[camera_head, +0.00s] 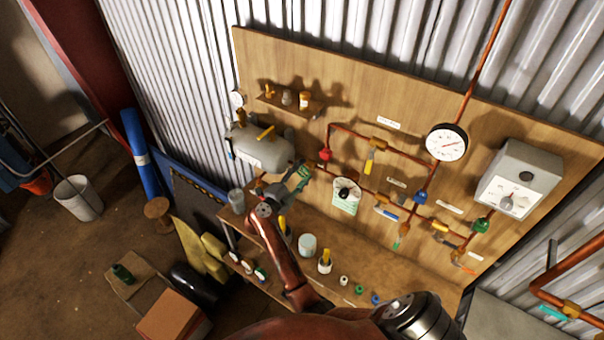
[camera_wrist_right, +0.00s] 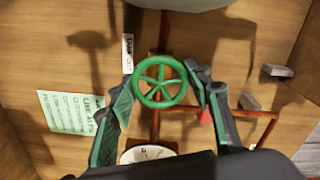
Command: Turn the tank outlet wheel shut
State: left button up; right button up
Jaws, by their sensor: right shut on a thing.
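The tank outlet wheel (camera_wrist_right: 160,82) is a green spoked handwheel, seen face-on in the right wrist view beside a label (camera_wrist_right: 128,52) that seems to read "TANK OUT". My right gripper (camera_wrist_right: 162,83) is shut on it, one finger at the left of the rim and one at the right. In the head view my right gripper (camera_head: 298,178) is at the pipework just right of the grey tank (camera_head: 258,152); there the wheel can hardly be told from the fingers. My left gripper is not in view.
A wooden board carries copper pipes, a pressure gauge (camera_head: 447,143), a grey box (camera_head: 517,180) and a small shelf (camera_head: 290,102). A hanging card (camera_head: 346,198) is right of the gripper. Cups and small caps stand on the bench (camera_head: 400,262) below.

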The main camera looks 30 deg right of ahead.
jog(key=o, duration=1.1)
jog(key=shift+o, duration=0.3)
jog(key=shift+r, duration=0.1)
